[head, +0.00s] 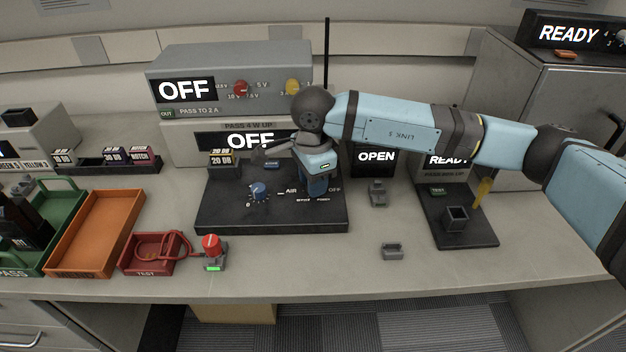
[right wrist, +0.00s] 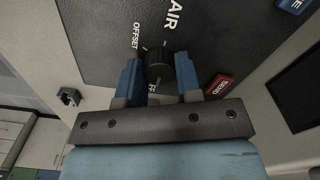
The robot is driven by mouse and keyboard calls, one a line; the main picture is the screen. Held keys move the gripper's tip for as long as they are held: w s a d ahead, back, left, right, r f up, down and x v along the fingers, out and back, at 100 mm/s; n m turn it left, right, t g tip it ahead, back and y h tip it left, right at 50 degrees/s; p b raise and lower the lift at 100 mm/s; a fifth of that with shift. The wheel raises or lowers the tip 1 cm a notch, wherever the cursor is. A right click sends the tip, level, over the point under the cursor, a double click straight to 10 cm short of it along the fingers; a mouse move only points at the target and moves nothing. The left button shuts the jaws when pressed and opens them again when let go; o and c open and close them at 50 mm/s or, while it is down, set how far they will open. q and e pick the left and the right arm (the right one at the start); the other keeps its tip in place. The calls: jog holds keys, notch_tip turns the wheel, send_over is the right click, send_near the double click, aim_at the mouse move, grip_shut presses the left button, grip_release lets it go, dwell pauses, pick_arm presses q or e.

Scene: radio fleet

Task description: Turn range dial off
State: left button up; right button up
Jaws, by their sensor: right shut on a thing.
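A dark bench panel (head: 225,214) lies flat on the worktop, with "AIR" and "OFF" printed on its right part. My right gripper (head: 318,187) reaches down over that part and hides the dial there in the head view. In the right wrist view, a black round dial (right wrist: 159,66) sits between the two blue fingers of my right gripper (right wrist: 158,76), which is shut on it. Lettering surrounds the dial, partly covered by the fingers; its pointer setting cannot be read. A blue knob (head: 258,190) with a printed scale is left of the gripper. My left gripper is out of view.
Behind stand grey units with "OFF" displays (head: 185,90) and an "OPEN" display (head: 376,157). A red-capped device (head: 212,247), red tray (head: 140,262) and orange tray (head: 90,235) are left. The front worktop is mostly free.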

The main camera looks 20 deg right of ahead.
jog(key=o, duration=0.9)
pick_arm(q)
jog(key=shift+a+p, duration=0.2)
jog(key=shift+p, duration=0.85)
pick_arm(e)
notch_tip(320, 180, up, 14)
jog(key=shift+f, duration=0.1)
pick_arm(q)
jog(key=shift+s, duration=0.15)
